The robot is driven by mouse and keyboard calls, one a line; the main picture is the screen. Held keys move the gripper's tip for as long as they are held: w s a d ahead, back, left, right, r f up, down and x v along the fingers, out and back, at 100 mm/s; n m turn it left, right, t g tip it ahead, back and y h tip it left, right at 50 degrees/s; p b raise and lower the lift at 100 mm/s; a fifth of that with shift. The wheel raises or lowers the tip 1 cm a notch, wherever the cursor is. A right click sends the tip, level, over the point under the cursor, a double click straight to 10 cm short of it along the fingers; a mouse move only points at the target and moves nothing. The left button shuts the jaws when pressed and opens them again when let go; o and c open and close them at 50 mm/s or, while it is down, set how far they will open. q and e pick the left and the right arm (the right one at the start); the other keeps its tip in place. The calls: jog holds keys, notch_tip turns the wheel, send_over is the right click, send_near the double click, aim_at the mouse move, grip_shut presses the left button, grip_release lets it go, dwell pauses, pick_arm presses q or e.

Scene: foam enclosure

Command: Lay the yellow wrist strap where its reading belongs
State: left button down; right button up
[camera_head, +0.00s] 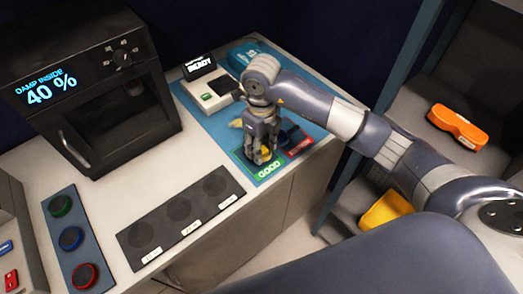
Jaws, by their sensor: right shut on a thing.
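My right gripper (262,155) points down over the green pad marked GOOD (268,168). It is shut on the yellow wrist strap (266,152), of which only a small yellow part shows between the fingers. I cannot tell whether the strap touches the pad. A red pad (298,147) lies just to the right of the green one, its label hard to read. A tester (208,95) with a small display (199,66) stands behind; the display seems to read READY. My left gripper is not in view.
A black cabinet (100,110) showing "DAMP INSIDE 40 %" stands at left. A blue box (245,52) is behind the tester. An orange case (457,127) sits on right-hand shelving.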

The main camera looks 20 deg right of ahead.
notch_tip(320, 180, down, 3)
jog(key=shift+s+r+p, duration=0.1)
jog(key=shift+s+p, duration=0.05)
jog(key=shift+p, duration=0.7)
jog(key=shift+f, duration=0.45)
jog(key=o, duration=0.9)
